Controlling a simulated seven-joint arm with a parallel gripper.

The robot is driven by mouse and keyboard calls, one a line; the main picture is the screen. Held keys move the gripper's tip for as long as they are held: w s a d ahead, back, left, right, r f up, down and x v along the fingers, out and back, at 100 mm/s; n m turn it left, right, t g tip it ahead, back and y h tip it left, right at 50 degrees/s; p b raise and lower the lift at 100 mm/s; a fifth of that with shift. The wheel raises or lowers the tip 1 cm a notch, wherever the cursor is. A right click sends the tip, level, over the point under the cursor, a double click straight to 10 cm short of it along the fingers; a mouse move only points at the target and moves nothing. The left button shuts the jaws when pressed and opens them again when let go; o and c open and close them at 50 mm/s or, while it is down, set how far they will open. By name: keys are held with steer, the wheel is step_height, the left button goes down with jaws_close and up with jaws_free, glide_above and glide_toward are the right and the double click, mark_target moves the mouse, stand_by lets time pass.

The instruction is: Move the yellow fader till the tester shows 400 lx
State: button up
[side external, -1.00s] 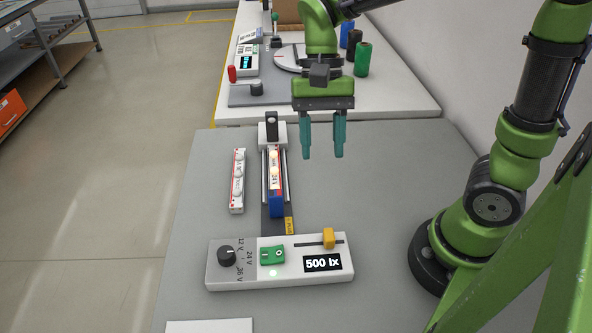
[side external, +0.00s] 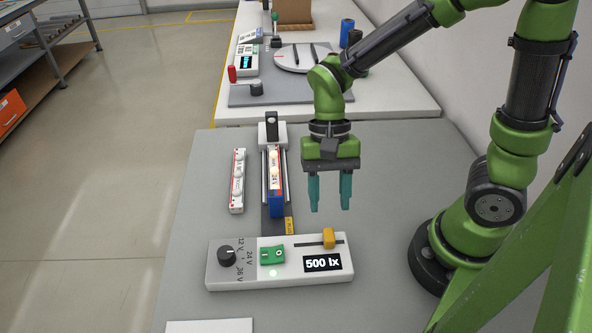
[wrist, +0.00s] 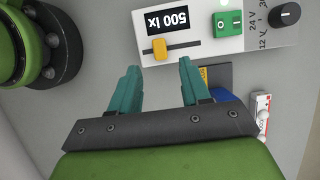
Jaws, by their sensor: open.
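The yellow fader (side external: 328,237) sits in a dark slot on top of the white tester box (side external: 222,277), toward the slot's middle-right in the side view. The display (side external: 322,263) reads 500 lx. My gripper (side external: 330,209) is open and empty, above and behind the fader, apart from it. In the wrist view the fader (wrist: 160,47) lies beyond the fingertips (wrist: 159,62), nearer the left finger. The slot (wrist: 185,43) runs to the right of it there, and the display (wrist: 168,19) shows upside down.
The box also has a black knob (side external: 226,256) marked 12, 24 and 36 V and a green switch (side external: 271,255). Behind stands a rail fixture with a lit 24 V strip (side external: 275,170). Another strip (side external: 238,180) lies left of it. The tabletop (side external: 400,170) right of the fixture is clear.

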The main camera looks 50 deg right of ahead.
mark_target(329, 232)
steer(key=x, duration=0.7)
